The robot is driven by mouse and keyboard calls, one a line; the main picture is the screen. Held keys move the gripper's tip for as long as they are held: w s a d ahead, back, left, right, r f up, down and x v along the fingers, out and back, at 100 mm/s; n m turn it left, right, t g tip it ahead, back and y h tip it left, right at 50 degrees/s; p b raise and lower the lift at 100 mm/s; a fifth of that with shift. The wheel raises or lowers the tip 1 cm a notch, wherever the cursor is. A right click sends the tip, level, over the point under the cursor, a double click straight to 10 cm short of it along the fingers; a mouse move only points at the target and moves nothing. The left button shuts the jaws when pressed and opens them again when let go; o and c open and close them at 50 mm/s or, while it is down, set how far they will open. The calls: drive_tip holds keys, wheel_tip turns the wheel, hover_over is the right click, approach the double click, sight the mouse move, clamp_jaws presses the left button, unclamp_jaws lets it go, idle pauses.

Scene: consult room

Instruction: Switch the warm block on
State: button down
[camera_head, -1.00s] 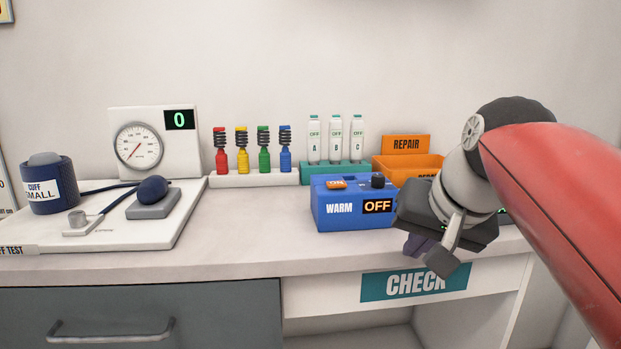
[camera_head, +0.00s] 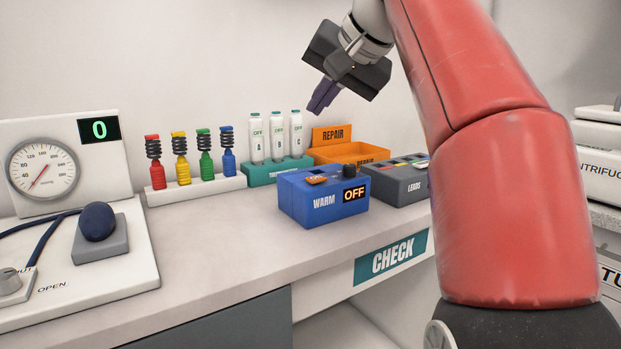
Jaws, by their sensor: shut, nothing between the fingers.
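The warm block (camera_head: 322,198) is a blue box labelled WARM on the counter. Its display (camera_head: 354,194) reads OFF. On its top are an orange switch (camera_head: 317,180) at the left and a dark knob (camera_head: 349,171) at the right. My gripper (camera_head: 319,107) is shut and empty. It hangs in the air above the warm block, in front of the wall, with its fingers pointing down and to the left. It is clear of the block.
Behind the block stand several white tubes in a teal rack (camera_head: 281,169) and an orange REPAIR bin (camera_head: 352,153). A grey LEADS box (camera_head: 400,184) sits close on its right. Coloured bottles stand on a white tray (camera_head: 196,189). The counter front-left of the block is clear.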

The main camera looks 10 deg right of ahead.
drive_tip(key=b, duration=0.5)
hover_over(320, 186)
drive_tip(key=shift+f, duration=4.4)
drive_tip(key=shift+f, duration=0.15)
drive_tip(key=shift+f+b, duration=0.25)
drive_tip(key=shift+b, duration=0.15)
drive_tip(key=shift+f+b, duration=0.3)
drive_tip(key=shift+f, duration=0.15)
drive_tip(key=shift+r+p, duration=0.9)
drive_tip(key=shift+p, duration=0.05)
